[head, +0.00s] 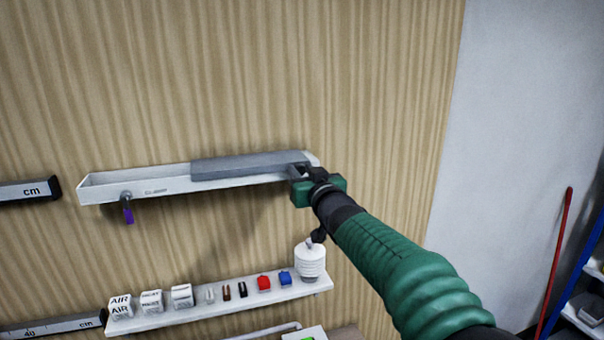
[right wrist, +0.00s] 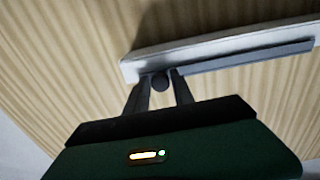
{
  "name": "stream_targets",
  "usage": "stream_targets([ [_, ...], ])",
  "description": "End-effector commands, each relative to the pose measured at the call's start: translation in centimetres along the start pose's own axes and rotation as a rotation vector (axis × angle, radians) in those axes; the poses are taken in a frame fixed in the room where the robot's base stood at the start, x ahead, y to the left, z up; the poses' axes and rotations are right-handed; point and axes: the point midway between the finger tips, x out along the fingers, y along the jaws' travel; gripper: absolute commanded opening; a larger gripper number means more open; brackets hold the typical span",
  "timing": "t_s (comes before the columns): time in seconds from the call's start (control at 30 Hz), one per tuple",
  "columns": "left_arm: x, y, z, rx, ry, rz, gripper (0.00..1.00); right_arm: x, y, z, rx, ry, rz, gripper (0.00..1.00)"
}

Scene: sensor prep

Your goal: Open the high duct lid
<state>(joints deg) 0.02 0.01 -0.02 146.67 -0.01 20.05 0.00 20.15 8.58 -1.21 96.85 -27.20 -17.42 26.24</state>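The high duct (head: 130,187) is a long white channel on the wood-grain wall in the head view. A grey lid (head: 245,166) lies along its right part; its left part stands open at the top. My right gripper (head: 301,171) is at the duct's right end. In the right wrist view, its two fingers (right wrist: 160,83) stand on either side of a small dark round knob (right wrist: 159,82) near the end of the duct (right wrist: 230,48). Whether they press on the knob is unclear. The grey lid (right wrist: 250,56) begins just right of the fingers. My left gripper is not in view.
A purple tag (head: 128,214) hangs under the duct's left part. Below is a white shelf (head: 215,309) with labelled blocks, small coloured parts and a white ribbed cylinder (head: 311,262). A red pole (head: 560,260) leans at the right. The wall above the duct is clear.

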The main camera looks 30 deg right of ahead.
Motion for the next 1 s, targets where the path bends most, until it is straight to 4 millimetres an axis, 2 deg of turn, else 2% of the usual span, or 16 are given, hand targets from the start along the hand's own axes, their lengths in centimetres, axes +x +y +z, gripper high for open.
stream_targets([
  [0.03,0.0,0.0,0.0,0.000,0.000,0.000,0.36,0.0,0.2,0.1,0.001,-0.001,0.002,0.38],
  [0.1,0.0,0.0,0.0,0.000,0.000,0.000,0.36,0.0,0.2,0.1,0.001,-0.001,0.002,0.46],
  [0.43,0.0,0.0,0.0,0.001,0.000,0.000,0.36,0.3,0.1,0.2,0.001,-0.003,0.001,0.46],
  [0.57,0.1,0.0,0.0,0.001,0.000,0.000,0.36,-0.5,0.0,0.1,0.000,0.000,0.001,0.46],
  [0.67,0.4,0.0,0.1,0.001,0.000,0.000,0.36,-2.4,0.1,0.1,0.001,0.001,0.001,0.46],
  [1.0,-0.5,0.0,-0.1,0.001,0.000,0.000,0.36,-12.4,0.7,-0.1,0.006,0.001,0.002,0.46],
])
